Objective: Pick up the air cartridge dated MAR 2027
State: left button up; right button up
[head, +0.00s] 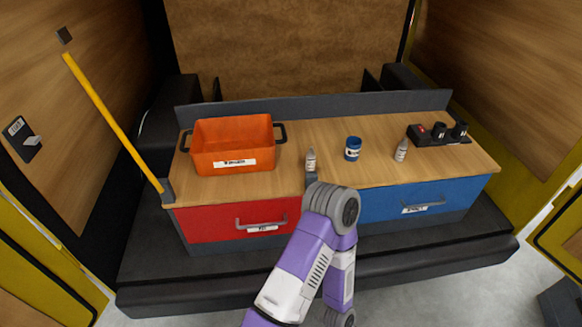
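Two small pale bottle-like cartridges with white labels stand upright on the wooden counter. One cartridge (310,160) is near the middle, left of a blue cup. The other cartridge (401,150) is to the right of the cup. Their printed dates are too small to read. A purple and white arm of mine rises from the bottom centre, its grey joint just in front of the counter. I make out no gripper fingers in the view. A small dark grey piece in front of the middle cartridge partly covers its foot; I cannot tell what it is.
The blue cup (352,148) stands between the cartridges. An orange bin (232,144) stands at the left. A black holder (438,134) with dark cylinders is at the back right. A red drawer (238,221) and a blue drawer (424,200) are shut below.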

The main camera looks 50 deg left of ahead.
aim_at(310, 154)
jog(key=u, duration=1.5)
